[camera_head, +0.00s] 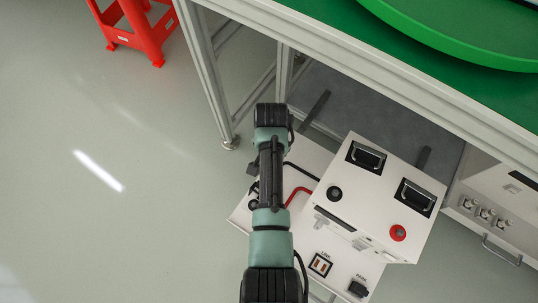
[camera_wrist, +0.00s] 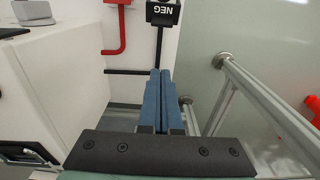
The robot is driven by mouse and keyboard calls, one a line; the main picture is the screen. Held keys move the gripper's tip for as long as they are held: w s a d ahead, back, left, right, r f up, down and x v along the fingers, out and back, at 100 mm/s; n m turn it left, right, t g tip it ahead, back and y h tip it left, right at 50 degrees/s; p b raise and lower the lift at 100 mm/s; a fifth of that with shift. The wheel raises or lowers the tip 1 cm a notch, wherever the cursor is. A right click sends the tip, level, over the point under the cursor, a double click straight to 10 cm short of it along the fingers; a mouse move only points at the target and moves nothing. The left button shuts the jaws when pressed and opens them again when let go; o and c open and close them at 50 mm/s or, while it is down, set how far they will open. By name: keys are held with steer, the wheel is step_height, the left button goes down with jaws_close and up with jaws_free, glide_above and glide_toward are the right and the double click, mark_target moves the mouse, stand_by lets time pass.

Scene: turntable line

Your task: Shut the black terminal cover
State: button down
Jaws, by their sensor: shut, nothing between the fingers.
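The black terminal cover (camera_wrist: 163,13), marked NEG, shows at the top edge of the wrist view, partly cut off. A black cable (camera_wrist: 158,48) runs from it toward the camera. I cannot tell how far the cover stands open. My gripper (camera_wrist: 160,74) has its two blue fingers side by side, shut and empty. In the picture, the fingertips lie below the cover, over the cable's line, with a gap between them and the cover.
A red cable (camera_wrist: 122,28) bends left of the black one. A white cabinet (camera_head: 327,190) with black handles and a red button stands right of my arm. A green-topped bench (camera_head: 455,75) is behind it. A red stool (camera_head: 140,25) stands far left; the left floor is clear.

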step_height(320, 180, down, 9)
steer(key=b, duration=0.5)
steer(key=shift+s+a+r, duration=0.55)
steer(key=shift+s+r, duration=0.05)
steer(key=shift+s, duration=0.15)
steer(key=shift+s+a+r, duration=0.55)
steer(key=shift+s+r, duration=0.05)
steer(key=shift+s, duration=0.15)
steer(key=shift+s, duration=0.1)
